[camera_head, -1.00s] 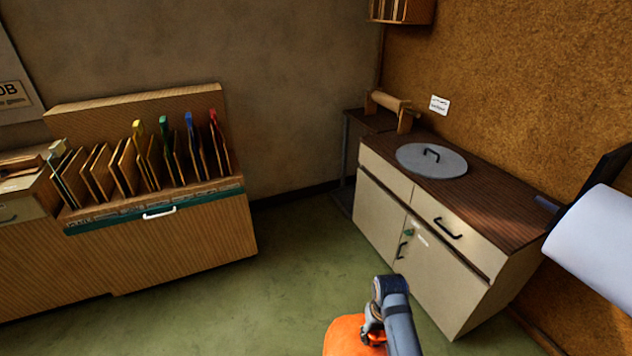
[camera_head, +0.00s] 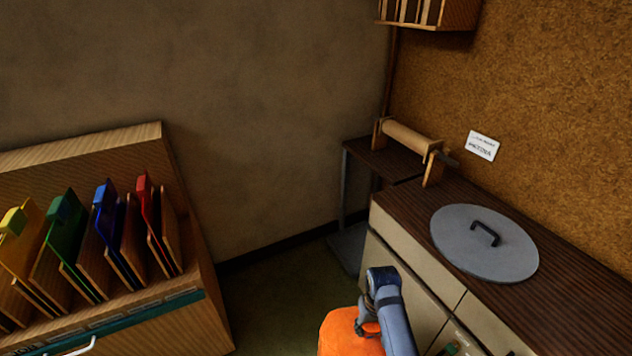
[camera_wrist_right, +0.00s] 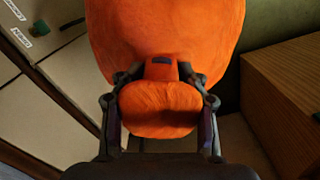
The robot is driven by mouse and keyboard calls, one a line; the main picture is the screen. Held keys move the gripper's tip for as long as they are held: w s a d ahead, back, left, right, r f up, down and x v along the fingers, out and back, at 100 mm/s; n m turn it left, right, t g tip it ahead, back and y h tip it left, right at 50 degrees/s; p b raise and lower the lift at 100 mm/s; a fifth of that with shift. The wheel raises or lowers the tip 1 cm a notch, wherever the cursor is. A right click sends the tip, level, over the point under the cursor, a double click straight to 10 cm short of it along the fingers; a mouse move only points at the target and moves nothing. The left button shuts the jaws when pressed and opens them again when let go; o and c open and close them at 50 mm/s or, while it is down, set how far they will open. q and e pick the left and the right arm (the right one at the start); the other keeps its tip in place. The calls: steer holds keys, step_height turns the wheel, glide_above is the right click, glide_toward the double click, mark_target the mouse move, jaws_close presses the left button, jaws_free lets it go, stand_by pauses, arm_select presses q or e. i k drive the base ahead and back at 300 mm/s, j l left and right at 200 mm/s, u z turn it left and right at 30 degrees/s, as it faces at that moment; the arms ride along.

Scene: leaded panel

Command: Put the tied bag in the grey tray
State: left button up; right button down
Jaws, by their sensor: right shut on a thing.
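The tied bag is orange. It hangs at my right gripper at the bottom of the head view (camera_head: 348,330), partly cut off by the frame edge. In the right wrist view the bag (camera_wrist_right: 165,35) fills the upper middle, and its gathered top lies between my right gripper's fingers (camera_wrist_right: 160,110). My right gripper (camera_head: 368,326) is shut on the bag and holds it in the air in front of the counter cabinet. I see no grey tray in these views. My left gripper is out of view.
A dark-topped cabinet (camera_head: 590,309) at right bears a round grey lid with a black handle (camera_head: 460,252). A paper roll on a wooden stand (camera_head: 408,138) is behind it. A wooden rack with coloured dividers (camera_head: 150,142) stands at left. Floor (camera_head: 275,290) shows between.

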mark_target(357, 244)
steer(key=i, duration=1)
steer(key=i+j+z, duration=0.1)
steer(key=i, duration=0.9)
steer(key=i+j+z, duration=0.25)
steer(key=i, duration=0.25)
steer(key=i+j+z, duration=0.25)
steer(key=i, duration=0.25)
steer(key=i+j, duration=0.05)
steer(key=j, duration=0.05)
